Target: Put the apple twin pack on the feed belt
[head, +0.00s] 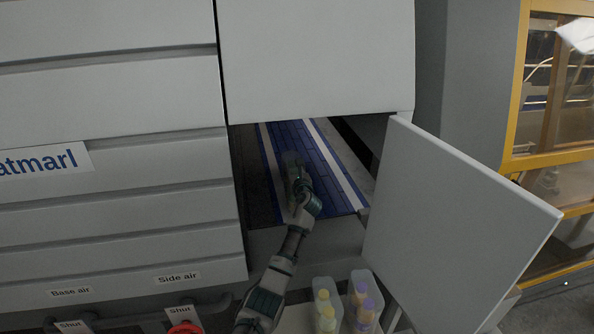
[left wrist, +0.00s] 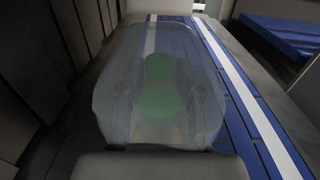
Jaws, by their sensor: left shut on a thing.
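The apple twin pack (left wrist: 160,85), a clear pack with two green tops, fills the middle of the left wrist view. My left gripper (head: 297,170) reaches through the machine opening and is shut on the pack, over the blue feed belt (head: 328,178). The gripper hides most of the pack in the head view. The belt also shows beside and beyond the pack in the left wrist view (left wrist: 228,82). I cannot tell whether the pack touches the belt. My right gripper is not in view.
An open grey door (head: 455,225) stands to the right of the opening, and a grey panel (head: 315,55) hangs above it. A yellow-topped pack (head: 325,308) and a purple-topped pack (head: 364,303) stand below, near my left arm. White rails run along the belt.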

